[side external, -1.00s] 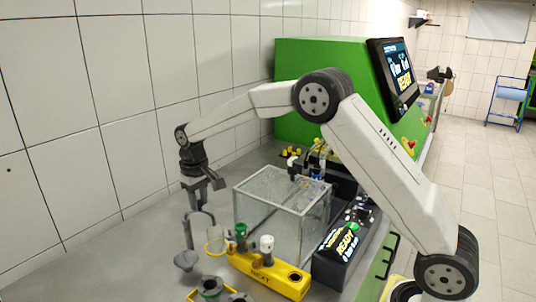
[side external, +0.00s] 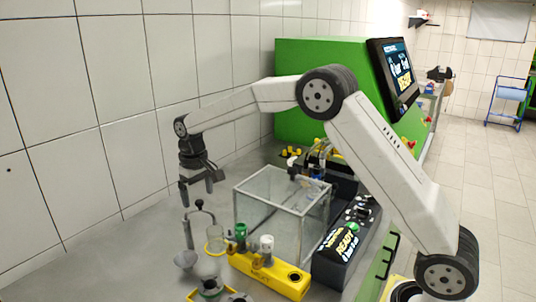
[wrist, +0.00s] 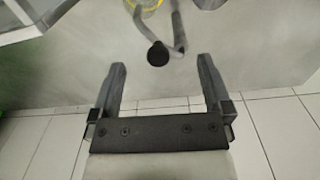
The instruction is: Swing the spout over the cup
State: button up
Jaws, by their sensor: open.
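The spout (side external: 189,232) is a thin grey bent tube standing at the front left of the bench, with a dark round knob (side external: 199,203) at its top. In the wrist view the knob (wrist: 158,54) lies between and slightly beyond my fingertips, with the grey tube (wrist: 179,30) beside it. My gripper (side external: 197,200) is open, pointing down close above the knob; it also shows in the wrist view (wrist: 161,64). Contact cannot be told. A clear, cup-like vessel (side external: 215,238) stands right of the spout. A grey funnel-shaped piece (side external: 186,260) is at the spout's foot.
A yellow holder (side external: 268,275) with a green-topped and a white-topped piece lies right of the spout. Behind it stand a clear glass tank (side external: 282,212) and a black READY panel (side external: 345,240). The tiled wall (side external: 70,130) is left; bench left of the spout is clear.

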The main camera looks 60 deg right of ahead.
jog(key=shift+r, duration=2)
jog(key=s+a+f+m+g, duration=0.2)
jog(key=s+a+f, duration=0.1)
jog(key=s, duration=0.4)
jog(key=s+a+f+m+g, duration=0.2)
jog(key=s+f, duration=0.2)
jog(key=s, duration=0.2)
jog(key=s+d+f+n+t, duration=0.1)
jog(key=s, duration=0.3)
jog(key=s+d+f+t, duration=0.1)
jog(key=s+d+t, duration=0.1)
jog(key=s, duration=0.3)
jog(key=s+d+f+n+t, duration=0.1)
jog(key=s+t, duration=0.1)
jog(key=s, duration=0.3)
jog(key=shift+d+f+n, duration=0.25)
jog(key=shift+d+n, duration=0.05)
jog(key=shift+d, duration=0.05)
jog(key=shift+w+d+r+n+t, duration=0.2)
jog(key=shift+d+r+n+t, duration=0.1)
jog(key=shift+d+n+t, duration=0.4)
jog(key=shift+a, duration=0.1)
